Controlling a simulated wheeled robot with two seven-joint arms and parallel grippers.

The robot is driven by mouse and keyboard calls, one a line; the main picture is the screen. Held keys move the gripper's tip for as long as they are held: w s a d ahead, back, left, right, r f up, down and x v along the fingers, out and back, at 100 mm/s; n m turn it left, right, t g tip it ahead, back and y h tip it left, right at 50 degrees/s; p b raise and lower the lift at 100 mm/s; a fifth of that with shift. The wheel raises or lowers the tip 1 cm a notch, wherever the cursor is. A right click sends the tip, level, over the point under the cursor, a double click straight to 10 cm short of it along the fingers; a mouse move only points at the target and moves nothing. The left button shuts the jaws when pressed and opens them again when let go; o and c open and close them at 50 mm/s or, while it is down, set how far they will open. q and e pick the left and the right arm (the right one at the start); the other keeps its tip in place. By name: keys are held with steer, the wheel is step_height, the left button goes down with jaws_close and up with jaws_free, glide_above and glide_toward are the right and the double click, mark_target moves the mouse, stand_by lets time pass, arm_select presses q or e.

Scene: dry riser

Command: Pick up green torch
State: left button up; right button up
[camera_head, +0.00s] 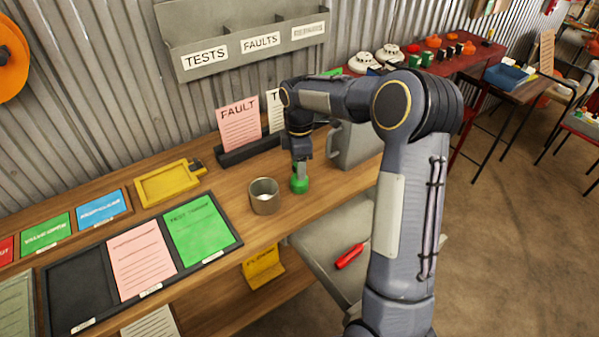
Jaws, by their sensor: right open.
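The green torch (300,186) stands on the wooden bench, just right of a metal cup (264,196). My right gripper (300,172) points down directly over the torch, with its fingertips at the torch's top. The gripper is open; I cannot tell whether the fingers touch the torch or are around it. Part of the torch's upper end is hidden by the gripper. My left gripper is not in view.
A grey jug (350,146) stands behind my right gripper, partly hidden by my arm. A card holder (247,150) and a yellow tray (170,184) are to the left. A chair (318,262) below the bench edge carries a red object (350,256).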

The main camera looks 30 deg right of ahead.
steer(key=shift+c, duration=0.4)
steer(key=c, duration=1)
steer(key=shift+c, duration=0.4)
steer(key=shift+r, duration=0.1)
